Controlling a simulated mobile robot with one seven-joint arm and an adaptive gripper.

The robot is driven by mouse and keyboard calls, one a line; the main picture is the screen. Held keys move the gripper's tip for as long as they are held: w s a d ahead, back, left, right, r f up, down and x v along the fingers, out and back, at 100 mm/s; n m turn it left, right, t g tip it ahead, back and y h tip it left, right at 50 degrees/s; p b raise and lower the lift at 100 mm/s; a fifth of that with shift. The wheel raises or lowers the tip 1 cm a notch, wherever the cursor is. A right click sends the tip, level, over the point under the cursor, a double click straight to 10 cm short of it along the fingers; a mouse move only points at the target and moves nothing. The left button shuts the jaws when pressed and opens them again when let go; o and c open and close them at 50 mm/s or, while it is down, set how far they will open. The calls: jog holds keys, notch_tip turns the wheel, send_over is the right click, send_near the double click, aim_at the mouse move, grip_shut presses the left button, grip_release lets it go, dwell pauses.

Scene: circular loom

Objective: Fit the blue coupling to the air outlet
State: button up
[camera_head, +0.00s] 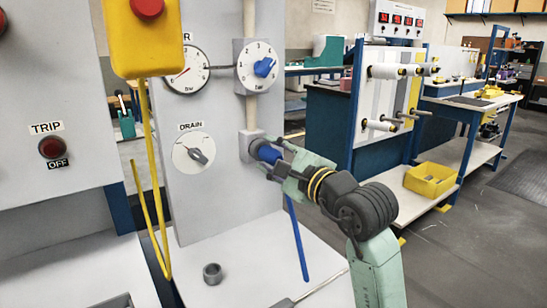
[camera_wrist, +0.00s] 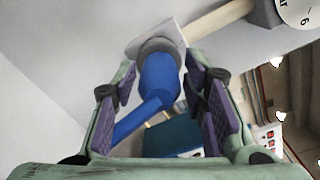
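The blue coupling (camera_head: 264,152) sits at the mouth of the air outlet (camera_head: 247,146), at the foot of the pale pipe on the grey panel. In the wrist view the coupling (camera_wrist: 158,76) lines up with the outlet's grey collar (camera_wrist: 160,46) and appears to touch it; how deep it is seated is hidden. A blue hose (camera_head: 297,240) hangs from the coupling. My gripper (camera_head: 275,160) is at the coupling from the right. In the wrist view its purple-padded fingers (camera_wrist: 160,72) stand apart on both sides of the coupling, with visible gaps.
The drain dial (camera_head: 194,153), pressure gauge (camera_head: 186,69) and blue-knobbed regulator (camera_head: 257,66) are on the panel near the outlet. A yellow pendant (camera_head: 142,45) with a cable hangs at the left. A grey ring (camera_head: 212,273) stands on the otherwise mostly clear white worktop (camera_head: 250,255).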

jog(key=shift+o, duration=0.8)
jog(key=v, duration=1.2)
